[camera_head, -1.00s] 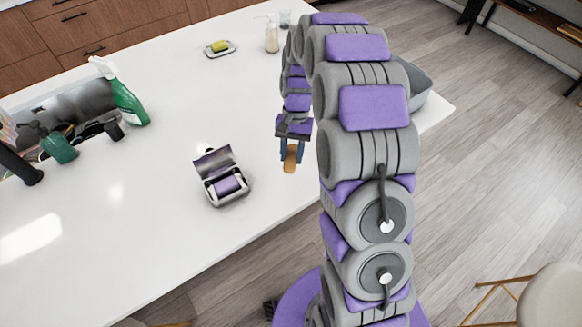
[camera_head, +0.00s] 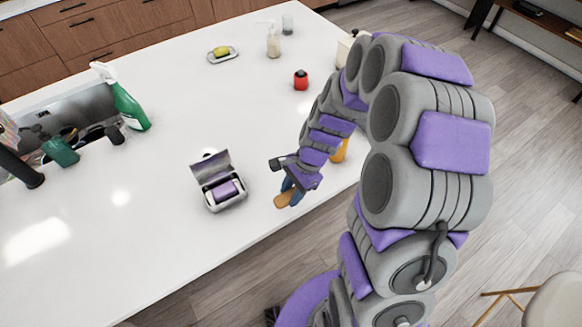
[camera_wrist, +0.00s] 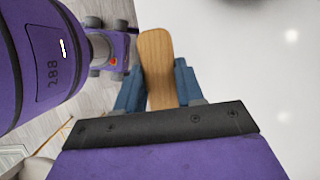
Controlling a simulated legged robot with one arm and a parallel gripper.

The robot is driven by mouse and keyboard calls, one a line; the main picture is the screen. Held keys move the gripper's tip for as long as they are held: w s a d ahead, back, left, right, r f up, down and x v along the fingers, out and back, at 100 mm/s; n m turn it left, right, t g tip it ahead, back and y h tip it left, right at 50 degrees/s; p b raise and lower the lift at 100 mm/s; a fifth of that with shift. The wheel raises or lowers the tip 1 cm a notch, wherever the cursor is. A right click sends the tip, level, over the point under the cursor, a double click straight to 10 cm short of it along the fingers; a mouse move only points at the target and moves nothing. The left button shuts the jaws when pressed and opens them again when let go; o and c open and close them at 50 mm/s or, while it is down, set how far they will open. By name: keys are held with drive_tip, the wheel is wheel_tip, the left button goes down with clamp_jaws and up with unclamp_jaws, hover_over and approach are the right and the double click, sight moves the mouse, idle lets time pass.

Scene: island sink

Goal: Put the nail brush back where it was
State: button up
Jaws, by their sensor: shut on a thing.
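The nail brush (camera_head: 284,201) has a tan wooden back. My gripper (camera_head: 291,191) is shut on it, near the front edge of the white island counter. In the wrist view the brush (camera_wrist: 156,68) stands out between the two blue fingers of my gripper (camera_wrist: 158,88); its bristles are not visible. Whether the brush touches the counter is unclear.
An open case (camera_head: 222,190) with a purple item inside stands to the left of my gripper. The middle counter (camera_head: 180,110) is clear.

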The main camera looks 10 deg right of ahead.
drive_tip(key=w, duration=0.5)
drive_tip(key=w+f+b, duration=0.1)
drive_tip(key=w, duration=0.2)
drive_tip(key=shift+a, duration=0.25)
drive_tip(key=w+d, duration=0.1)
drive_tip(key=w, duration=0.1)
drive_tip(key=w+d, duration=0.1)
drive_tip(key=d, duration=0.1)
drive_tip(key=shift+w+f+b, duration=0.15)
drive_tip(key=shift+w+b, duration=0.25)
drive_tip(key=shift+w+b+x, duration=0.1)
drive_tip(key=shift+b+x, duration=0.2)
drive_tip(key=shift+x, duration=0.7)
drive_tip(key=shift+w+b+x, duration=0.15)
drive_tip(key=shift+b+x, duration=0.15)
drive_tip(key=shift+x, duration=0.65)
drive_tip(key=shift+d, duration=0.5)
drive_tip(key=o, duration=0.8)
drive_tip(key=shift+d, duration=0.2)
drive_tip(key=shift+o, duration=1.1)
drive_tip(key=shift+a, duration=0.6)
